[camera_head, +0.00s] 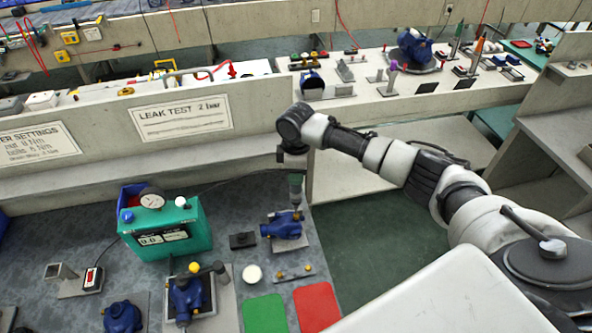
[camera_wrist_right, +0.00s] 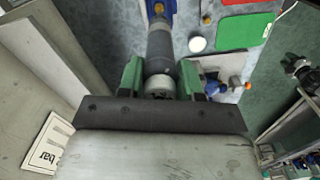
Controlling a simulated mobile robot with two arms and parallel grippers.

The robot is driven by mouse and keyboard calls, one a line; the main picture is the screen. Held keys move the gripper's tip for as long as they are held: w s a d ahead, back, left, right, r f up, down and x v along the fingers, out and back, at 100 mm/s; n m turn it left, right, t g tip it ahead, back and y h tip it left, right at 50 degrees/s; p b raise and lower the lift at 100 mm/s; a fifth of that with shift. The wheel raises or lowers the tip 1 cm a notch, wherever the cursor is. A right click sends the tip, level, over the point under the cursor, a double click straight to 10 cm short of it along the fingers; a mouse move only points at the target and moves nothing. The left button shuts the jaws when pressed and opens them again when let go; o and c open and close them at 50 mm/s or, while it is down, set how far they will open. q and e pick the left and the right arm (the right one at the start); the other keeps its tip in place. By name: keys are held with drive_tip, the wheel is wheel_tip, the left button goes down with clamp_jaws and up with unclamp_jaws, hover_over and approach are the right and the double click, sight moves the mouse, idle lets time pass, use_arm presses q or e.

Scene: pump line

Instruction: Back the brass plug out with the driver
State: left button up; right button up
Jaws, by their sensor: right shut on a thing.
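My right gripper (camera_head: 296,184), with green fingers, points down above the blue pump (camera_head: 285,226). In the right wrist view my right gripper (camera_wrist_right: 160,80) is shut on the grey driver (camera_wrist_right: 160,48), with one finger on each side. The driver points at the blue pump (camera_wrist_right: 167,5). A small brass-coloured spot, which looks like the brass plug (camera_wrist_right: 158,8), shows at the driver's far end. I cannot tell whether driver and plug touch. My left gripper is not in view.
A green test box with a gauge (camera_head: 170,232) stands left of the pump. A white round piece (camera_head: 252,273), a green mat (camera_head: 264,314) and a red mat (camera_head: 316,306) lie nearer. A small brass-tipped rack (camera_head: 293,274) lies between. A grey wall (camera_head: 250,120) rises behind.

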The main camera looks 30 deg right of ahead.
drive_tip(key=shift+p, duration=1.05)
idle(2.8)
drive_tip(key=shift+s+f, duration=0.1)
drive_tip(key=shift+s, duration=0.25)
idle(0.8)
idle(0.4)
drive_tip(key=shift+w+r, duration=0.15)
drive_tip(key=shift+r, duration=3.5)
